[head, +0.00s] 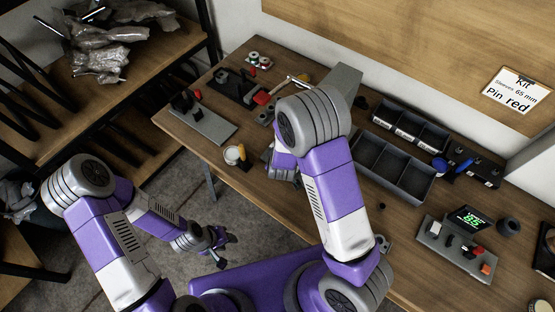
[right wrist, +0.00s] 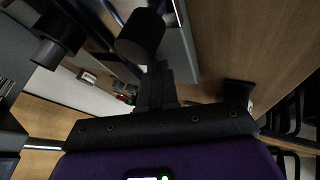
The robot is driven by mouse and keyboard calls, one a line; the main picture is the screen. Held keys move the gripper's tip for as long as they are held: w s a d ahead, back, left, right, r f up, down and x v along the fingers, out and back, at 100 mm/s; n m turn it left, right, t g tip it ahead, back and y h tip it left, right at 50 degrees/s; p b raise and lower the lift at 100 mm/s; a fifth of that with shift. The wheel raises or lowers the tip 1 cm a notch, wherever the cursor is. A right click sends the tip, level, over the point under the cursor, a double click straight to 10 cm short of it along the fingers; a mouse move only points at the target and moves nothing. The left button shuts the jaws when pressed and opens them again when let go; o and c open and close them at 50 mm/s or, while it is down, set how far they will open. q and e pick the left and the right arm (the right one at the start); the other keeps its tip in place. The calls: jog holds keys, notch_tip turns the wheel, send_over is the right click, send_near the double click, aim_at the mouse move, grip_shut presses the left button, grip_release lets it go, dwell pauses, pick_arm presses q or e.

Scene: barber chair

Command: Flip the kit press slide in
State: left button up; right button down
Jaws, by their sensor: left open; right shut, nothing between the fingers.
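A grey plate with a black upright part and a red knob (head: 203,122) sits at the left end of the bench. A black fixture with a red part (head: 238,88) lies behind it. I cannot tell which of them is the kit press, and its slide is not clear. My left gripper (head: 224,247) is open and empty, low in front of the bench and away from it. My right gripper is mostly hidden behind my right arm in the head view. In the right wrist view its dark fingers (right wrist: 155,88) look shut and empty, near a black cylinder (right wrist: 140,36).
The wooden bench (head: 330,210) holds grey bins (head: 392,170), a device with a green display (head: 455,245), and a white round container (head: 232,155). A sign (head: 515,92) reads "Kit, Sleeves 65 mm, Pin red". A shelf with crumpled bags (head: 105,50) stands left.

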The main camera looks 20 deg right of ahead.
jog(key=w+d, duration=0.2)
jog(key=d, duration=0.1)
jog(key=w+d+b, duration=0.1)
jog(key=w+d, duration=0.4)
jog(key=d, duration=0.1)
jog(key=shift+w+d+f, duration=0.1)
jog(key=shift+w+d, duration=0.1)
jog(key=shift+d, duration=0.1)
jog(key=shift+w+d, duration=0.2)
jog(key=shift+r, duration=0.2)
jog(key=shift+s+a, duration=0.15)
jog(key=shift+a, duration=0.2)
jog(key=shift+s+a+p, duration=0.45)
jog(key=shift+s+a, duration=0.5)
jog(key=shift+a, duration=0.3)
jog(key=p+v, duration=0.2)
jog(key=v, duration=0.8)
jog(key=shift+s, duration=0.25)
jog(key=shift+a+f, duration=0.15)
